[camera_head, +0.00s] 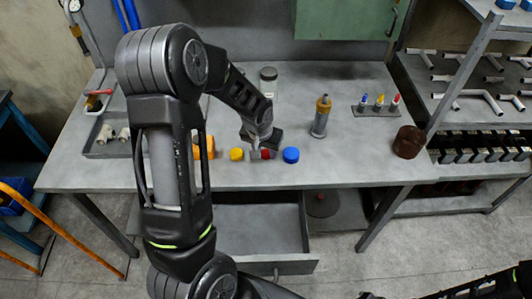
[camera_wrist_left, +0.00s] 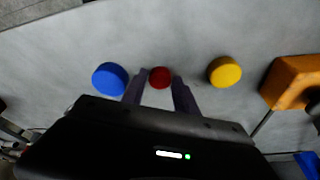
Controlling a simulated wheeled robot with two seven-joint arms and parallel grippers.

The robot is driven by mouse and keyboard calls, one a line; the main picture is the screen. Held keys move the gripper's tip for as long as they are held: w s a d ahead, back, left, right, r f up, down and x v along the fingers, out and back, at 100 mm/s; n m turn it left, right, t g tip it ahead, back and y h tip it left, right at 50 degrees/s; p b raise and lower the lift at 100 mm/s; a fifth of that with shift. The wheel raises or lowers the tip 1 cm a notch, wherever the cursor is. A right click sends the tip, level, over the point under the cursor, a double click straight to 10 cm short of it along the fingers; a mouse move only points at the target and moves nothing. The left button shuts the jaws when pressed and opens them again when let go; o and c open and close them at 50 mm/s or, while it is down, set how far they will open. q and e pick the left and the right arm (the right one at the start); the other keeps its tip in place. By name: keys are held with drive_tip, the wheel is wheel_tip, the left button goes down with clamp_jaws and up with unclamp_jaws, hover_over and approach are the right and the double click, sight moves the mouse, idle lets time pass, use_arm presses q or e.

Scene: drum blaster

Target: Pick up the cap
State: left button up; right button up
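Three round caps stand in a row on the grey table: a yellow cap (camera_head: 237,154), a red cap (camera_head: 267,155) and a blue cap (camera_head: 291,155). My left gripper (camera_head: 260,148) is low over the table at the red cap and partly hides it in the head view. In the left wrist view the left gripper (camera_wrist_left: 159,78) is open, with the red cap (camera_wrist_left: 160,77) between its fingertips. The blue cap (camera_wrist_left: 110,78) is left of the fingers and the yellow cap (camera_wrist_left: 224,71) is right. My right gripper is not in view.
An orange block (camera_wrist_left: 288,82) lies beyond the yellow cap. A bottle-like tool (camera_head: 321,118), a rack of small coloured tubes (camera_head: 377,106) and a brown cylinder (camera_head: 408,142) stand to the right. A grey tray (camera_head: 98,150) lies left. An open drawer (camera_head: 262,232) hangs below.

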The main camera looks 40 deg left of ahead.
sight(265, 154)
use_arm(q)
clamp_jaws()
idle(0.3)
wheel_tip(265, 154, up, 10)
drive_tip(key=b, duration=0.1)
idle(0.4)
idle(0.4)
